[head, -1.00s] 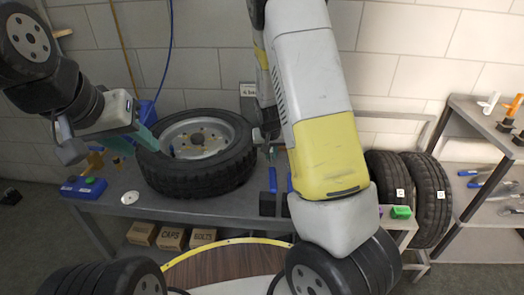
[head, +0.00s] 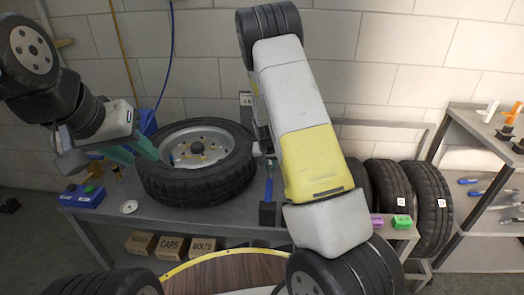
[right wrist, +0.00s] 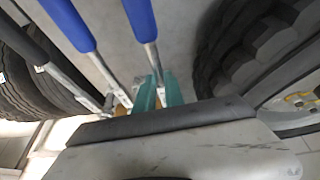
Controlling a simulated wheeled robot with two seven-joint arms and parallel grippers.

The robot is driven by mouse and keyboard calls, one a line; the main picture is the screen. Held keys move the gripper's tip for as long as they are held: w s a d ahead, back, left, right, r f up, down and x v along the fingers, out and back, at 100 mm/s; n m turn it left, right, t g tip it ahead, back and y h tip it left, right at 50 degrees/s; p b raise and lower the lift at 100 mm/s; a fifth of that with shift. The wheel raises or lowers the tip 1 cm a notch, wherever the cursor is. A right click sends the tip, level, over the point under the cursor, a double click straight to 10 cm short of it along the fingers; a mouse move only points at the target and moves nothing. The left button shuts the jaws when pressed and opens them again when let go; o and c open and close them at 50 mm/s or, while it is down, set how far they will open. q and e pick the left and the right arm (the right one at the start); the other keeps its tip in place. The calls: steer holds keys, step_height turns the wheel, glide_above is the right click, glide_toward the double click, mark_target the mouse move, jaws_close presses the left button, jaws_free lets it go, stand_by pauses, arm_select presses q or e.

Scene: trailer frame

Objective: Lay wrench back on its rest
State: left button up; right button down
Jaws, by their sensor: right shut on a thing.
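In the right wrist view, my right gripper (right wrist: 158,93) has teal fingers close together on the metal shaft of a blue-handled wrench (right wrist: 141,22). A second blue-handled tool (right wrist: 68,22) lies beside it, apart from the fingers. In the head view, my right arm hides the right gripper and the held wrench. One blue-handled tool shows there at a black block (head: 267,214) on the bench. The wrench's rest cannot be made out for certain. My left gripper (head: 135,152) has its teal fingers apart, empty, by the left edge of the tyre.
A wheel with its tyre (head: 195,185) lies flat on the grey bench (head: 225,222). A blue box (head: 84,196) and a white disc (head: 129,207) are at the left. Labelled cartons (head: 172,247) stand below. Tyres (head: 430,205) and a shelf (head: 478,237) are at the right.

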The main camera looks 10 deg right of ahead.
steer(key=shift+f, duration=0.35)
stand_by(0.3)
steer(key=c, duration=1.3)
jaws_free()
steer(key=shift+c, duration=0.2)
steer(key=shift+s, duration=0.1)
